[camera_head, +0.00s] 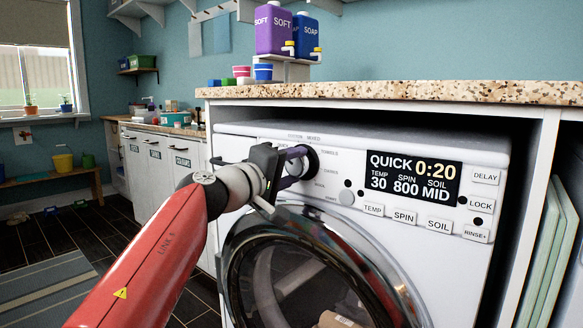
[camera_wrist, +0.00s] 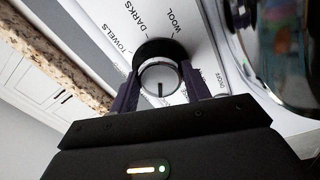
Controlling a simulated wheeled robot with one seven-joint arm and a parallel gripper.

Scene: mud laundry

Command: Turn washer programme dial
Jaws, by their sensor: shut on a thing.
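The white washer (camera_head: 400,255) stands under a speckled counter, and its display reads QUICK 0:20, TEMP 30, SPIN 800, SOIL MID. The programme dial (camera_head: 309,160) is dark and round, on the panel left of the display. My gripper (camera_head: 292,165) reaches it from the left and is shut on it. In the wrist view the dial (camera_wrist: 160,80) has a silver face with a dark pointer line, between the two fingers of my gripper (camera_wrist: 161,90). Labels TOWELS, DARKS and WOOL surround it. The gripper body hides the lower part of the label ring.
The round washer door (camera_head: 310,270) is below the dial, close under my wrist. The speckled counter (camera_head: 400,91) overhangs above. Purple and blue bottles (camera_head: 273,30) stand on a small shelf over it. Dark floor (camera_head: 120,225) lies open to the left.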

